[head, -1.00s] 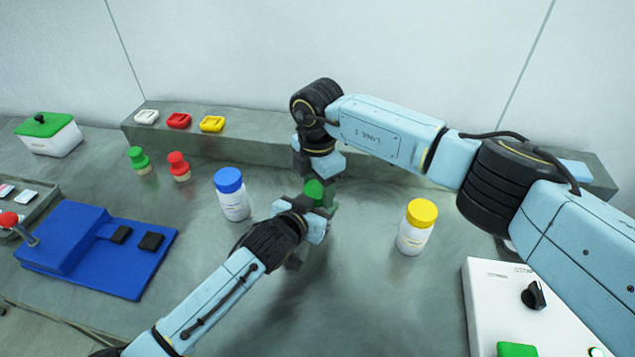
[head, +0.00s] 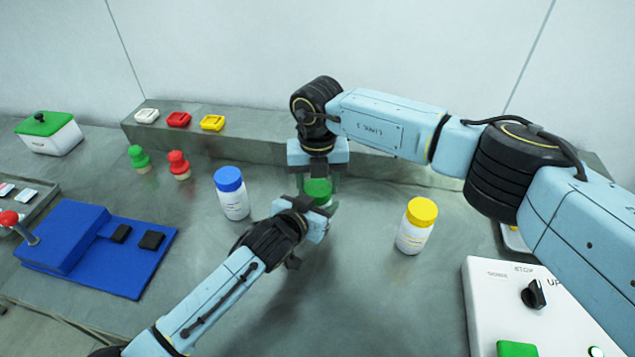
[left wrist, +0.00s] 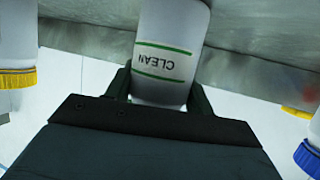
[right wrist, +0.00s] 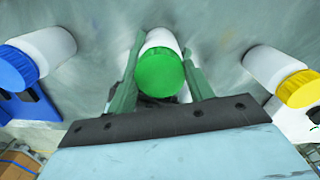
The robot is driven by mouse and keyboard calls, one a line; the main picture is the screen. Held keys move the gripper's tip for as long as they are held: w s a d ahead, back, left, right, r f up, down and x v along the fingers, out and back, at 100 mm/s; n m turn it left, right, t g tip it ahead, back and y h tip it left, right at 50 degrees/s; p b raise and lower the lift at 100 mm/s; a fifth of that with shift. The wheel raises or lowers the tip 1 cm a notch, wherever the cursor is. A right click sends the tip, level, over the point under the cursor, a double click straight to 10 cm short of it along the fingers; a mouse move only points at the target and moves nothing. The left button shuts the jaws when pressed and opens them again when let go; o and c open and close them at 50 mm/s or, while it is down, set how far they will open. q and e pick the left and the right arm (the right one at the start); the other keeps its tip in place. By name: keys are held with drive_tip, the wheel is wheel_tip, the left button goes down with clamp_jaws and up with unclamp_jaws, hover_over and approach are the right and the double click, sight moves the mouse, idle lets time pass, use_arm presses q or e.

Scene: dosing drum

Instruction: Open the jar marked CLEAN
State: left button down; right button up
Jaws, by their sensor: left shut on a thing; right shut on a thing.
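The jar marked CLEAN (left wrist: 168,50) is white with green stripes in the left wrist view. Its green lid (head: 317,190) shows between my grippers in the head view, and from above in the right wrist view (right wrist: 160,72). My left gripper (head: 318,222) is shut on the jar's body from the front; its fingers (left wrist: 160,85) lie on both sides of the jar. My right gripper (head: 318,180) points down from above and is shut on the green lid, a finger on each side (right wrist: 160,75). The head view mostly hides the jar's body behind my left gripper.
A blue-lidded jar (head: 233,198) stands to the left and a yellow-lidded jar (head: 416,228) to the right. A blue device (head: 85,250) lies at the left, a white control box (head: 500,300) at the front right. A raised ledge (head: 255,140) runs along the back.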

drive_tip(key=shift+n, duration=0.7)
drive_tip(key=o, duration=1.1)
drive_tip(key=shift+c, duration=0.2)
